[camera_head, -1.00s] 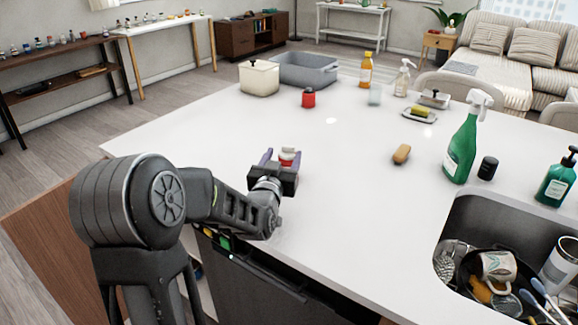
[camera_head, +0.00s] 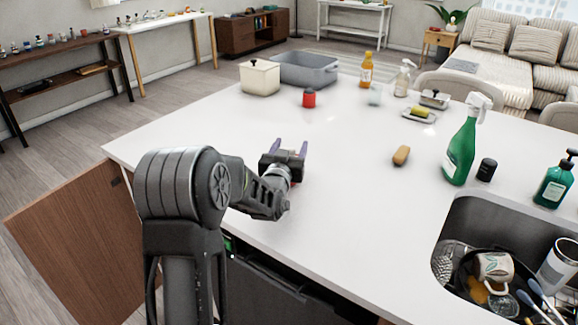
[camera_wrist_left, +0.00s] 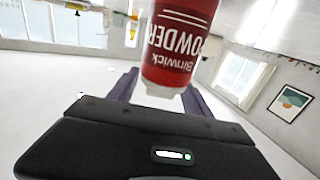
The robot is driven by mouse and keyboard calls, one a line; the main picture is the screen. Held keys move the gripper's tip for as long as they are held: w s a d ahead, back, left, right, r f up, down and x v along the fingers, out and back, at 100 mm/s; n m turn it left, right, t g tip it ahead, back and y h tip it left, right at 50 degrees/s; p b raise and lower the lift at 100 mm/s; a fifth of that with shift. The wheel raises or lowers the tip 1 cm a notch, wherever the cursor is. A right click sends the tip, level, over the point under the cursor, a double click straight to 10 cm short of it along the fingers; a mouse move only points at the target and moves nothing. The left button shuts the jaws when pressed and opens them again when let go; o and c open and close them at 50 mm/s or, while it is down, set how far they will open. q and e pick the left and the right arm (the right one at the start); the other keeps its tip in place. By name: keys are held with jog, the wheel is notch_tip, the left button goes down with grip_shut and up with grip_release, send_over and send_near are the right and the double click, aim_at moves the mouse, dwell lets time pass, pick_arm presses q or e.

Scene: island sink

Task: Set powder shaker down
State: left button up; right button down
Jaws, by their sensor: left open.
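The powder shaker is a red canister with white lettering and a white end. In the left wrist view the powder shaker (camera_wrist_left: 180,42) stands between and in front of the two purple-grey fingers, its lettering upside down. In the head view it is mostly hidden by my left gripper; a small reddish patch shows just under the gripper's body. My left gripper (camera_head: 289,148) is open over the near left part of the white counter (camera_head: 350,205), fingers pointing away from me. I cannot tell whether the shaker touches the counter. My right gripper is not in view.
A brown brush-like block (camera_head: 401,156) and a green spray bottle (camera_head: 462,150) are to the right. The cluttered sink (camera_head: 505,225) is front right. The counter between is clear.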

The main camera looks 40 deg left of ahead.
pick_arm(q)
jog(key=shift+w+a, duration=0.3)
jog(key=shift+w, duration=0.35)
grip_shut()
dwell(0.5)
dwell(0.9)
